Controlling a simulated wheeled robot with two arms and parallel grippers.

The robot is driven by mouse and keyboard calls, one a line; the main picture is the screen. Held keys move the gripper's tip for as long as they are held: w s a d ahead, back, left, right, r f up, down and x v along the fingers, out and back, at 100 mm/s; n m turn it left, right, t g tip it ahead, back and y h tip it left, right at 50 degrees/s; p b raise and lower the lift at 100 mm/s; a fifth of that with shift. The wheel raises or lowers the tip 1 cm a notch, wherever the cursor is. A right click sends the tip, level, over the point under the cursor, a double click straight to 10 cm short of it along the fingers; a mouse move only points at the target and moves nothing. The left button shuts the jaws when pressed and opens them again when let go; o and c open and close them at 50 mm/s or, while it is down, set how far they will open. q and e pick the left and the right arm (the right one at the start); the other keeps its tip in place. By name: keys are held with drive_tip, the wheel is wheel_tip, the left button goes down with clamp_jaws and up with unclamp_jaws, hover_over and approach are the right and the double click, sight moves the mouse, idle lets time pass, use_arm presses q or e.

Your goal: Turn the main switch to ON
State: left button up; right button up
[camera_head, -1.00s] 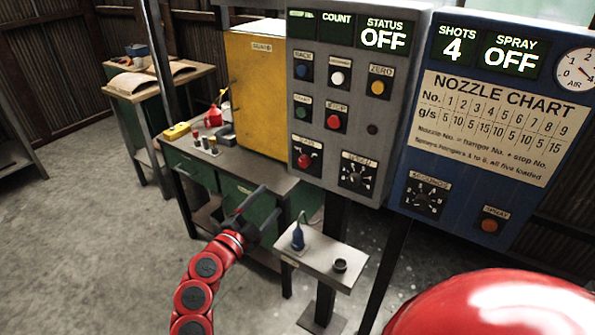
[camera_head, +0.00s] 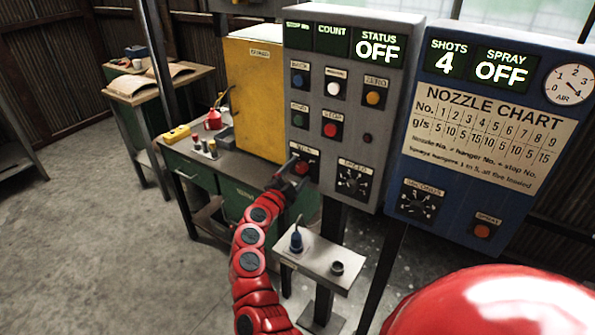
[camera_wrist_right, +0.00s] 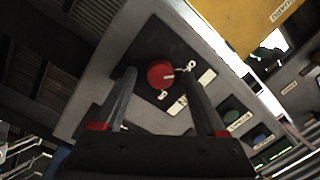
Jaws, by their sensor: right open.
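The main switch is a red knob (camera_wrist_right: 160,74) on a dark plate in the right wrist view, with a pale pointer line and small white marks beside it that are too small to read. In the head view my gripper mostly covers the switch, low on the left of the grey panel (camera_head: 340,215). My right gripper (camera_head: 296,166) is open, its fingertips at the panel. In the right wrist view its two fingers stand one on each side of the knob; I cannot tell if they touch it. The panel's status display (camera_head: 377,48) reads OFF. My left gripper is out of view.
A speed dial (camera_head: 352,182) sits right of the switch, with several buttons above. A blue panel (camera_head: 465,215) is at the right. A bench with a yellow cabinet (camera_head: 258,95) is behind left.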

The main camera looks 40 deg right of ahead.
drive_tip(key=shift+d, duration=0.1)
clamp_jaws()
idle(0.3)
drive_tip(key=shift+w+f+m+b, duration=0.1)
drive_tip(key=shift+f+m+b, duration=0.15)
drive_tip(key=shift+m+b, duration=0.7)
drive_tip(key=m+b, duration=0.7)
drive_tip(key=m+h+b, duration=0.1)
drive_tip(key=m+b, duration=0.5)
drive_tip(key=b, duration=0.2)
drive_tip(key=shift+f+m+g+h, duration=0.1)
drive_tip(key=shift+m+g+h, duration=0.2)
drive_tip(key=shift+m, duration=0.05)
drive_tip(key=shift+w+m+g+b, duration=0.1)
drive_tip(key=shift+m+g+b, duration=0.2)
drive_tip(key=shift+m+b, duration=1.35)
drive_tip(key=shift+m, duration=0.25)
